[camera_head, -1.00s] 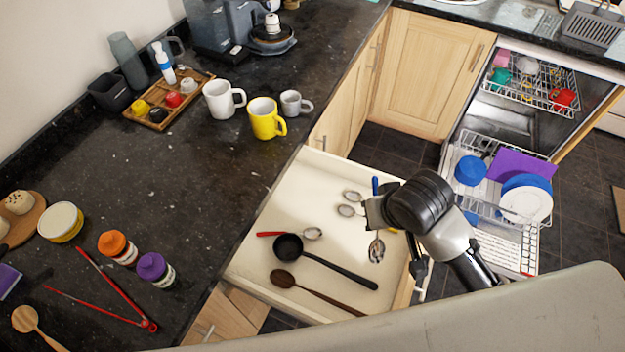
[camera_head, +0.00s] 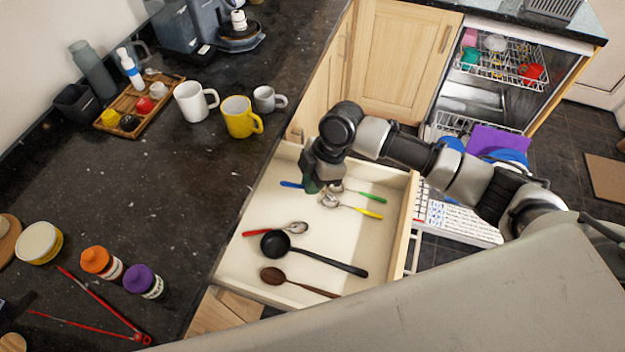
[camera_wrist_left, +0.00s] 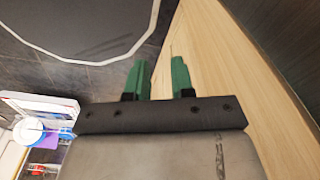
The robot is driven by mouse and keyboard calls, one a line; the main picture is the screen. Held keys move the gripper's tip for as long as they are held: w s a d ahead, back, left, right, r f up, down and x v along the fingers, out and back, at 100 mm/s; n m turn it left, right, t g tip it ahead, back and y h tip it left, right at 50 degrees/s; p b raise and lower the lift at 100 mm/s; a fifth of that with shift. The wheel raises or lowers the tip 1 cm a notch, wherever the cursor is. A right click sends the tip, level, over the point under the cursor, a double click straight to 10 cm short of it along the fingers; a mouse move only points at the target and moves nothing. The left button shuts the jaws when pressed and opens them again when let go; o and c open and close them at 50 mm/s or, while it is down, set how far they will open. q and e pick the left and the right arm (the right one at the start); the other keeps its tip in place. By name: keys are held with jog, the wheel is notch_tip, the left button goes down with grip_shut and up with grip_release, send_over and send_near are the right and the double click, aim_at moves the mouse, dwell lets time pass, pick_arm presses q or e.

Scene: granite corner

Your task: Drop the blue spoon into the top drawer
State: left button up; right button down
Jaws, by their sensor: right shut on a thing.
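The blue spoon (camera_head: 292,184) shows its blue handle poking out to the left of my right gripper (camera_head: 313,184). My right gripper is shut on it, over the far part of the open top drawer (camera_head: 340,238). The gripper hides the spoon's middle, and I cannot tell how close the spoon is to the drawer floor. My left gripper is out of the head view. In the left wrist view my left gripper (camera_wrist_left: 163,80) has its two green fingers apart with nothing between them, near a pale wooden surface.
The drawer holds a green spoon (camera_head: 372,197), a yellow spoon (camera_head: 366,212), a red spoon (camera_head: 264,231), a black ladle (camera_head: 330,261) and a brown wooden spoon (camera_head: 300,283). Mugs, including a yellow mug (camera_head: 240,118), stand on the counter. An open dishwasher (camera_head: 478,100) is behind my right arm.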

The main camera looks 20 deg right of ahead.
notch_tip(320, 180, down, 6)
jog(key=b, duration=0.5)
jog(key=shift+b, duration=0.4)
jog(key=shift+r, duration=0.1)
jog(key=c, duration=1.1)
grip_release()
jog(key=shift+c, duration=0.2)
jog(key=s+b+v, duration=0.1)
jog(key=v, duration=0.9)
jog(key=shift+w+r, duration=0.4)
jog(key=shift+w, duration=0.05)
jog(key=shift+d, duration=0.15)
